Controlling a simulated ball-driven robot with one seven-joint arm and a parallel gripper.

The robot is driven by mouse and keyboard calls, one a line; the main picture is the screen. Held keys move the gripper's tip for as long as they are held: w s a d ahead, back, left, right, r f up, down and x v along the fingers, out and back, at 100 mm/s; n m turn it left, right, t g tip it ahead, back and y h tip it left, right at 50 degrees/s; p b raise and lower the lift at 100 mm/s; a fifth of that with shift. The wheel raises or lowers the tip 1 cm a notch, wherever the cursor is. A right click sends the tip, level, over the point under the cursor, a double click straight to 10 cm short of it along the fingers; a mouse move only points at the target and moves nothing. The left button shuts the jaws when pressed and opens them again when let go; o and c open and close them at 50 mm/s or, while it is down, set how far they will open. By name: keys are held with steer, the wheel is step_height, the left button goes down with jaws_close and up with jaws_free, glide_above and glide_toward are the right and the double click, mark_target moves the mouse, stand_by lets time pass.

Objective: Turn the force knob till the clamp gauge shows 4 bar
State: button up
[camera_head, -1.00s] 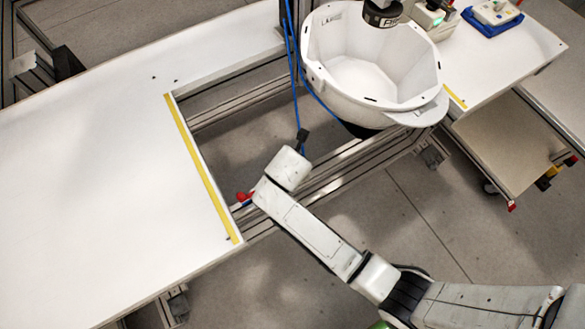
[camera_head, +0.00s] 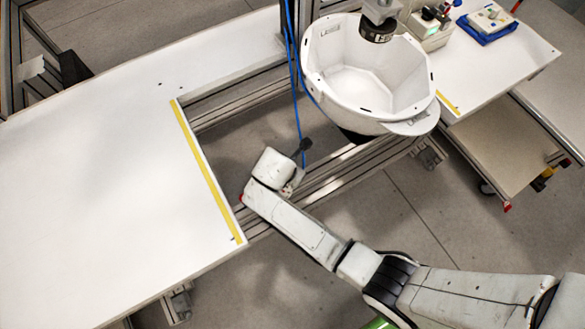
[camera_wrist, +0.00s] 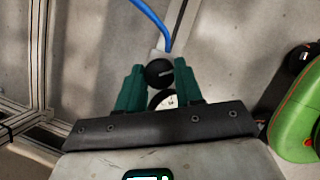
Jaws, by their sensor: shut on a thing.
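In the wrist view, the two teal fingers of my gripper (camera_wrist: 160,88) are shut on the black round force knob (camera_wrist: 159,72), which has a pale line on its face. The clamp gauge (camera_wrist: 163,100) is a white dial just below the knob between the fingers. Its lower part is hidden by the gripper body, and its reading is too small to tell. A blue hose (camera_wrist: 153,18) runs up from a grey fitting behind the knob. In the head view, my arm's end is at the front rail below the blue hoses (camera_head: 297,85), and my fingers cannot be made out.
A white helmet shell (camera_head: 365,75) sits over the rails at the upper middle, under a dark cylindrical tool head (camera_head: 378,28). A white table (camera_head: 90,190) with yellow tape (camera_head: 205,170) is at left. Metal rails (camera_head: 345,170) run near my arm. A blue tray (camera_head: 487,28) stands at upper right.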

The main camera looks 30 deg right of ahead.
steer(key=m, duration=0.1)
steer(key=m+g+p, duration=0.1)
steer(key=m, duration=0.1)
steer(key=shift+w+a+r+m, duration=0.1)
steer(key=shift+w+m, duration=0.05)
steer(key=shift+m, duration=0.15)
steer(key=shift+w+m+g, duration=0.1)
steer(key=shift+m+g, duration=0.8)
steer(key=shift+m, duration=0.8)
steer(key=o, duration=1)
steer(key=shift+h, duration=0.3)
steer(key=shift+o, duration=0.2)
steer(key=shift+p, duration=0.3)
